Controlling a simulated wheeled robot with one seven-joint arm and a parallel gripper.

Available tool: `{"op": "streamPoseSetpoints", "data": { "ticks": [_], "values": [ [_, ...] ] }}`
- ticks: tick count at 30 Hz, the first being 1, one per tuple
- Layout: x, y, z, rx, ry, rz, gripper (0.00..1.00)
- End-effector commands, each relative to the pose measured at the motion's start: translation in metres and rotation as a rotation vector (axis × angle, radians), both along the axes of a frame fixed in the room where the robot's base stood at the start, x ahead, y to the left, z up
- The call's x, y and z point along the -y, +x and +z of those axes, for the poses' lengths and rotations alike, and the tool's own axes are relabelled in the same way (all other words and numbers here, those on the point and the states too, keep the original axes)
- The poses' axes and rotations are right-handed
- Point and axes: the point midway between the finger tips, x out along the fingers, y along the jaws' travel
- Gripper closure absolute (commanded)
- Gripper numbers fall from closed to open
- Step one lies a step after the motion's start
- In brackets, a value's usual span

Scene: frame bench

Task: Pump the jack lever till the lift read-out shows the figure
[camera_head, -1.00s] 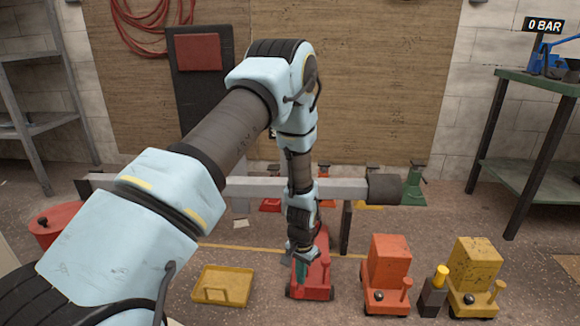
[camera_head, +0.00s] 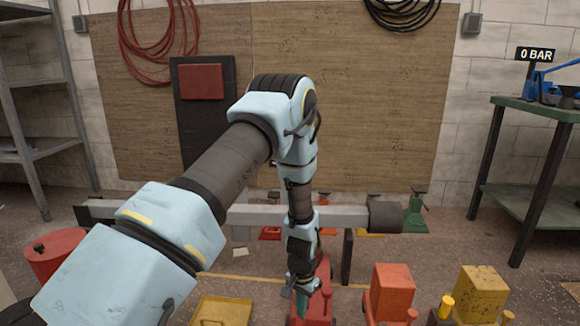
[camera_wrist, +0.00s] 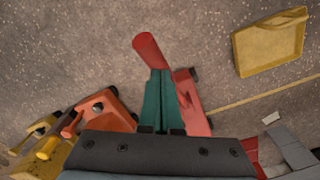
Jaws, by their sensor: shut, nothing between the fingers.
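A long red floor jack (camera_head: 323,285) stands on the floor below my arm; its front is cut off by the head view's lower edge. In the wrist view its red body (camera_wrist: 192,105) lies just right of my fingers, and a red round bar, seemingly its lever (camera_wrist: 148,47), shows beyond the fingertips. My gripper (camera_wrist: 160,72) has green fingers held together, with nothing between them. It is close to the red bar; I cannot tell whether they touch. It also shows in the head view (camera_head: 301,300). I cannot make out a lift read-out.
An orange jack-like unit (camera_head: 391,285) and a yellow one (camera_head: 482,290) stand to the right. A yellow tray (camera_head: 222,312) lies left. A grey horizontal beam (camera_head: 340,217) crosses behind my arm. A "0 BAR" sign (camera_head: 536,54) stands over the green bench (camera_head: 535,108).

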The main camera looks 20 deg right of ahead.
Motion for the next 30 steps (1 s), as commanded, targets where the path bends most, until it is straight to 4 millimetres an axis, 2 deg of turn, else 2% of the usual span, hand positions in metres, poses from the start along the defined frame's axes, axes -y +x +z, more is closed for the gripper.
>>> {"op": "streamPoseSetpoints", "data": {
  "ticks": [8,24,30],
  "values": [
    [0.0,0.0,0.003,0.0,0.0,0.0,1.0],
    [0.0,0.0,0.051,0.0,0.0,0.001,1.0],
    [0.0,0.0,0.05,-0.001,0.001,0.0,1.0]
  ]
}}
